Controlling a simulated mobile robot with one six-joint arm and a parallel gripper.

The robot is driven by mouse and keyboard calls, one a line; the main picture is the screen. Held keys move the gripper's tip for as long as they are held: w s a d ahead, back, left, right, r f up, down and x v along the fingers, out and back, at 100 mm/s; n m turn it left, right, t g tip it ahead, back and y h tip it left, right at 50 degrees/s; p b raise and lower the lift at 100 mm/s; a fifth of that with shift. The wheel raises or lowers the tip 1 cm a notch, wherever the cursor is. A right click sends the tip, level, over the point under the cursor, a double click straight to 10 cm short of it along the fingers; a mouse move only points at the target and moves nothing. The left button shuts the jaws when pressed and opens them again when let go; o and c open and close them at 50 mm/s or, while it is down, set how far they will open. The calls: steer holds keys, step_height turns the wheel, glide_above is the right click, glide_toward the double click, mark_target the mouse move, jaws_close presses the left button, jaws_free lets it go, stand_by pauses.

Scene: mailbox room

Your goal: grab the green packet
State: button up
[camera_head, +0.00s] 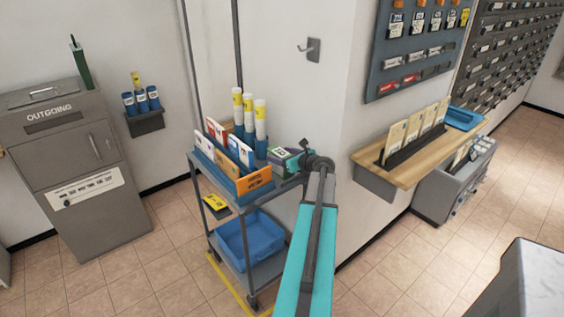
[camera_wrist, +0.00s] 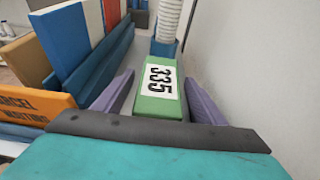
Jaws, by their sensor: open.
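The green packet (camera_wrist: 161,102) has a white label reading 335. In the wrist view it lies between the two purple fingers of my gripper (camera_wrist: 158,98), which are open with a gap on each side of it. In the head view the green packet (camera_head: 279,154) shows at the right end of the cart's top, partly hidden by my arm. My gripper (camera_head: 291,158) is there beside it, mostly hidden behind my wrist.
A blue rack (camera_head: 214,152) of envelopes with an orange parcel sign (camera_head: 254,181) stands left of the packet. White tubes (camera_head: 260,120) in blue holders stand behind. The wall is close on the right. A blue bin (camera_head: 250,240) sits on the lower shelf.

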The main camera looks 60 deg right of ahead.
stand_by(0.4)
steer(key=c, duration=1.3)
steer(key=shift+r, duration=0.1)
steer(key=shift+r+b, duration=0.55)
steer(key=shift+r, duration=4.4)
